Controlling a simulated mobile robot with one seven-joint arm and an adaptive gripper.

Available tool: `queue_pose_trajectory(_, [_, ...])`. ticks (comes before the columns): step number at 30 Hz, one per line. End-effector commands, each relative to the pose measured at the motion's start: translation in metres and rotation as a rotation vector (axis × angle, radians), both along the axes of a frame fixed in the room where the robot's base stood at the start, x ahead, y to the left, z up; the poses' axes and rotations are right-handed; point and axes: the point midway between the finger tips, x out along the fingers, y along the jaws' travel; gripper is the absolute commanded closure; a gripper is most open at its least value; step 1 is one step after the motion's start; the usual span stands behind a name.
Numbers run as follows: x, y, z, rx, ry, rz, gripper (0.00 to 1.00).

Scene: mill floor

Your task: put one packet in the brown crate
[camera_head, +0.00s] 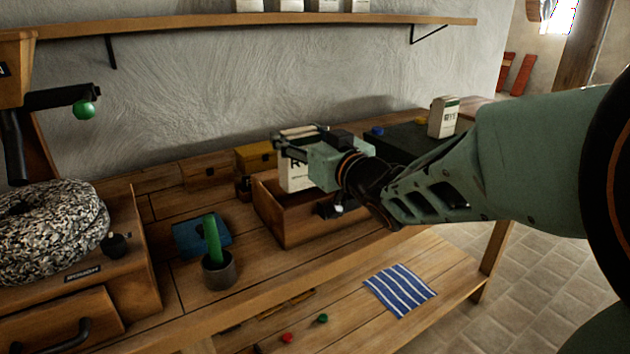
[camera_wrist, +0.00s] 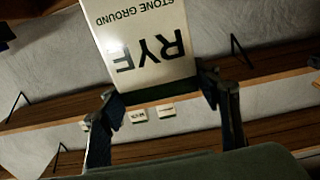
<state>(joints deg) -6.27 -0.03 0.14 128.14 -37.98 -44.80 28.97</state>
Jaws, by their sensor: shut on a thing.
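My gripper (camera_head: 290,145) is shut on a white packet (camera_head: 296,178) marked RYE. In the wrist view the packet (camera_wrist: 145,45) sits between the two fingers (camera_wrist: 160,92), its lettering upside down. The brown crate (camera_head: 290,226) is an open wooden box on the bench, directly below my gripper. The packet's lower part shows at the crate's opening; I cannot tell whether it touches the crate floor. My gripper and arm hide part of the crate's right side. Another white packet (camera_head: 443,118) stands upright to the right, on a dark surface (camera_head: 408,140).
Several white packets (camera_head: 290,5) stand on the wall shelf (camera_head: 250,22). A yellow box (camera_head: 254,158) stands behind the crate.

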Motion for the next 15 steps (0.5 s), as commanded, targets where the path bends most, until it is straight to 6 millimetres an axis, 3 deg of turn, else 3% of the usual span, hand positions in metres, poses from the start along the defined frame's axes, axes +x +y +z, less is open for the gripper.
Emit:
queue_pose_trajectory(3, [0.0,0.0,-0.004,0.002,-0.003,0.0,0.99])
queue_pose_trajectory(9, [0.0,0.0,-0.042,0.002,0.001,0.0,0.99])
queue_pose_trajectory(15, [0.0,0.0,-0.062,0.002,-0.003,0.001,0.99])
